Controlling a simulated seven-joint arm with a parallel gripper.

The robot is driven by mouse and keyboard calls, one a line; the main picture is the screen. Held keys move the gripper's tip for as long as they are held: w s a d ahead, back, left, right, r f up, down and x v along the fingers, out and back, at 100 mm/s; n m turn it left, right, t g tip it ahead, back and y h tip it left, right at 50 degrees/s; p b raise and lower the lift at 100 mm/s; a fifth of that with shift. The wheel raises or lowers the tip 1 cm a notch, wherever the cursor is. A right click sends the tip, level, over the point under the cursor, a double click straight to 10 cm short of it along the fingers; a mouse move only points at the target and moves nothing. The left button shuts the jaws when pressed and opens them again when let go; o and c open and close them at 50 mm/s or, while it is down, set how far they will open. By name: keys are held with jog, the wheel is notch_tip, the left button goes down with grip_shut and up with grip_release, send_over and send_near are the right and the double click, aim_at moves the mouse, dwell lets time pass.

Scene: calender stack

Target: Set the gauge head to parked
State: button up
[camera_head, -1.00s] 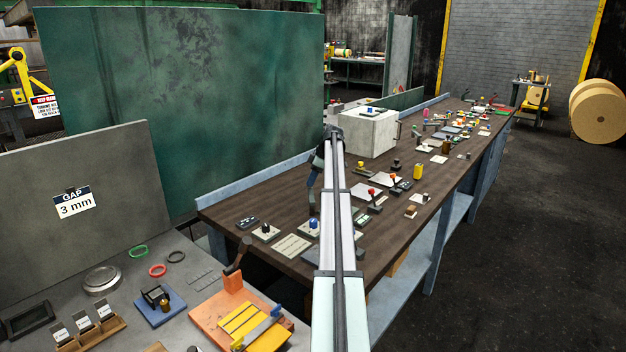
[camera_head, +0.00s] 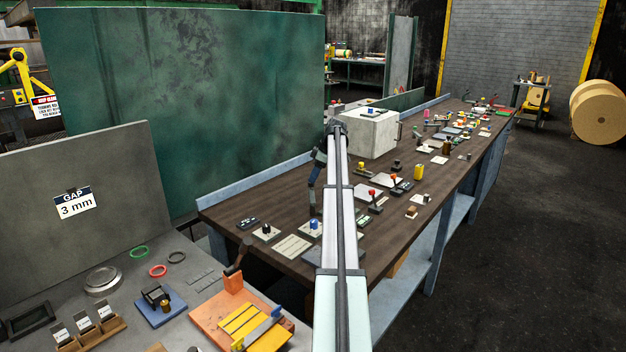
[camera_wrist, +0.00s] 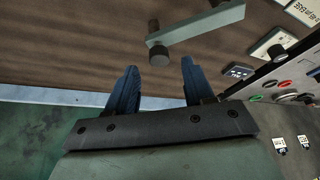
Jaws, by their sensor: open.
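My gripper (camera_wrist: 158,72) is open and empty in the wrist view, its two dark blue fingers apart above the brown bench top. Just beyond the fingertips is a grey-green bar (camera_wrist: 197,27) with dark round knobs; I cannot tell whether this is the gauge head. In the head view my gripper (camera_head: 313,208) hangs low over the near part of the bench, partly beside my arm. No part is clearly readable as the gauge head or its parked position. A blue knob on a pale plate (camera_head: 314,229) sits close to the gripper, and my arm hides some of the bench.
The long brown bench (camera_head: 240,198) carries several small levers and knobs, a white box (camera_head: 368,134) and a yellow cylinder (camera_head: 419,172). A green panel (camera_head: 190,100) stands behind. A grey side table (camera_head: 215,268) holds an orange fixture (camera_head: 240,312).

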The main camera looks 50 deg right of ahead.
jog(key=v, duration=1.1)
jog(key=shift+w+r, duration=0.1)
